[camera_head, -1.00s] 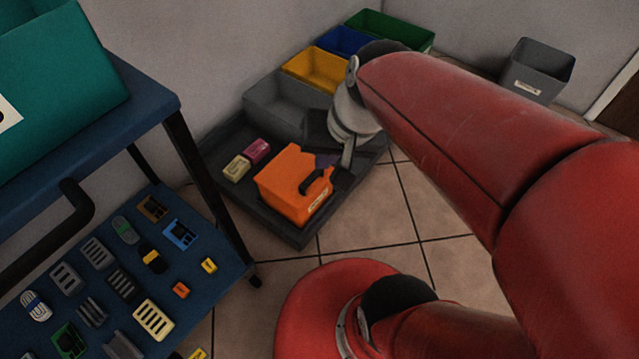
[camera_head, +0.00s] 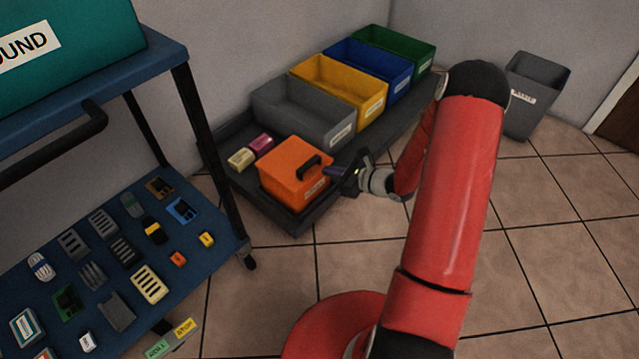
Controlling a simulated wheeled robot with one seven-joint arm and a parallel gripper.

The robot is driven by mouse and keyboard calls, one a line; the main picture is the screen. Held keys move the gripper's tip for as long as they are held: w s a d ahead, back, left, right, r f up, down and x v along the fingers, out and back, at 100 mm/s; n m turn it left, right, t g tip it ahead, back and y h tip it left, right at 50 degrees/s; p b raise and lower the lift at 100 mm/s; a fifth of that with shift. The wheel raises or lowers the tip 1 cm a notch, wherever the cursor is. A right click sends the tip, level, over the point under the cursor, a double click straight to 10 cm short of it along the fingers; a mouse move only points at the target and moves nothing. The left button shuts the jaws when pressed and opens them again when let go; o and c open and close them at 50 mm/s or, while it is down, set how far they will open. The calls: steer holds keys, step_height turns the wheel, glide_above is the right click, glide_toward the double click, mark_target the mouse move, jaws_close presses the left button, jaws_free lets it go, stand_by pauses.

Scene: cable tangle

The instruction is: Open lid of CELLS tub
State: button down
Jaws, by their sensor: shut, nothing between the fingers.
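The orange tub (camera_head: 287,180) sits on the dark grey tray, with its orange lid down. A black handle (camera_head: 308,167) stands on the lid's right side. A small white label is on the tub's front, too small to read. My gripper (camera_head: 338,173) is just right of the handle, at about the tub's right top edge, with its fingers pointing left. It looks shut and empty. I cannot tell whether the fingertips touch the tub.
A pink block (camera_head: 262,145) and a cream block (camera_head: 242,158) lie left of the tub. Behind stand grey (camera_head: 302,120), yellow (camera_head: 345,98), blue (camera_head: 375,75) and green bins (camera_head: 400,52). A blue cart (camera_head: 150,215) holding several small parts is at left.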

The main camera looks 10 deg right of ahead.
step_height(320, 180, down, 4)
steer(key=d+m+t+h, duration=0.1)
steer(key=d+m, duration=0.1)
steer(key=x, duration=0.9)
steer(key=shift+f+m+b, duration=0.4)
steer(key=shift+w+r, duration=0.1)
steer(key=shift+w, duration=0.05)
